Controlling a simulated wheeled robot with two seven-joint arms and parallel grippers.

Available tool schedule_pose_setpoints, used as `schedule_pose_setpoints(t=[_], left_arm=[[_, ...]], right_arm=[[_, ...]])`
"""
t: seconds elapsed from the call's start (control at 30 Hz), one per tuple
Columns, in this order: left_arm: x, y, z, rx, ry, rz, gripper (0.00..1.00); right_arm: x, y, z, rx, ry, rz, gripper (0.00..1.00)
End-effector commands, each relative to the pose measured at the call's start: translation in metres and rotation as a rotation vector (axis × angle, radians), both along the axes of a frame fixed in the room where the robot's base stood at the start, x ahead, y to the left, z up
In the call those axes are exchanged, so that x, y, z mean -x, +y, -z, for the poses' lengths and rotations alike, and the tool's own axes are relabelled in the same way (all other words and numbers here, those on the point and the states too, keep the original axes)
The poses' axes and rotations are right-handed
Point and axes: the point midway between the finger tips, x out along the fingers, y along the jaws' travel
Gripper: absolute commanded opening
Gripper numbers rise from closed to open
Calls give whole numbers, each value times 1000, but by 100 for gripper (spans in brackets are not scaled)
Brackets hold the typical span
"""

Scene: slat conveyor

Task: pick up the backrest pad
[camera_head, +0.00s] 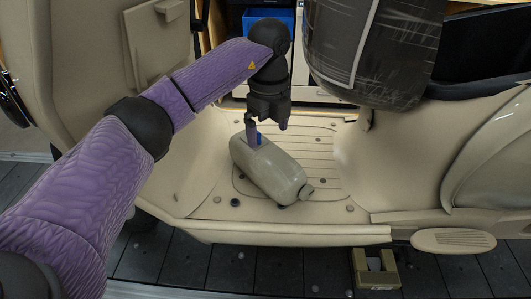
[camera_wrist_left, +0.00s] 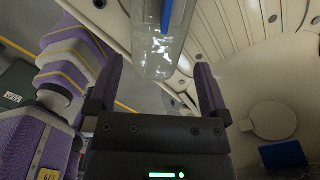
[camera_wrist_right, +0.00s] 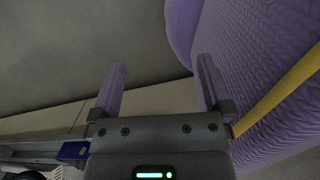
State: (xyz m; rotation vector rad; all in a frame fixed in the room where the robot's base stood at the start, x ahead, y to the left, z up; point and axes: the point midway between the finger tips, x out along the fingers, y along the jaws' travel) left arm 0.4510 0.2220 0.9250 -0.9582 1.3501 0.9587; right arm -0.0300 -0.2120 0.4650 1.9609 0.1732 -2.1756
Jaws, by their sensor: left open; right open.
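My left gripper (camera_head: 268,126) is open in the head view, pointing down just above a grey-green bottle-shaped container (camera_head: 272,172) that lies on its side on the beige footwell floor. The container has a blue patch on top and a cap at its lower right end. In the left wrist view a glossy pale body with a blue strip (camera_wrist_left: 160,50) shows ahead of the open, empty fingers. I cannot pick out a backrest pad for certain. My right gripper (camera_wrist_right: 162,72) is open and empty in its wrist view, facing a plain grey surface, and is outside the head view.
A dark, plastic-wrapped bulky piece (camera_head: 372,45) hangs at the upper right. The beige shell (camera_head: 400,170) rises right of the footwell, and a beige panel (camera_head: 155,45) stands at the left. A blue bin (camera_head: 268,20) is behind. A small tan block (camera_head: 375,270) sits on the dark slats.

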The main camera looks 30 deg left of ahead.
Motion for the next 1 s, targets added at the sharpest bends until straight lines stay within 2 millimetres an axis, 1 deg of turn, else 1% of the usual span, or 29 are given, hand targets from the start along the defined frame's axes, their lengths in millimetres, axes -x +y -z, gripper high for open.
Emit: schedule_pose_setpoints(t=[0.03, 0.1, 0.2, 0.27, 0.43, 0.5, 0.67, 0.77, 0.8, 0.97, 1.0], left_arm=[[0, 0, 14, -1, 5, 0, 100], [0, 0, 29, 0, 5, 1, 100], [0, 0, 48, 1, 7, 0, 100], [-1, 0, 56, 1, 4, 0, 100], [-1, 0, 91, 1, 7, 1, 100], [-2, 0, 95, 1, 3, 1, 100], [-2, 0, 91, 1, 0, 0, 100], [-2, 0, 91, 1, 0, 0, 81], [-2, 0, 91, 1, 0, 0, 72], [-2, 0, 91, 1, 0, 0, 39], [-2, 0, 91, 1, 0, 0, 30]], right_arm=[[4, 0, 7, 1, 9, 1, 100], [9, -1, 13, 2, 22, 1, 100], [14, -1, 21, 5, 37, 2, 100], [16, -1, 25, 5, 43, 3, 100], [22, -3, 44, 8, 60, 3, 100], [22, -3, 46, 8, 62, 3, 100], [21, -5, 43, 11, 59, 1, 100], [21, -5, 43, 12, 59, 1, 100], [21, -6, 43, 13, 59, 1, 100], [21, -6, 43, 12, 58, 1, 100], [21, -5, 43, 12, 58, 1, 100]])
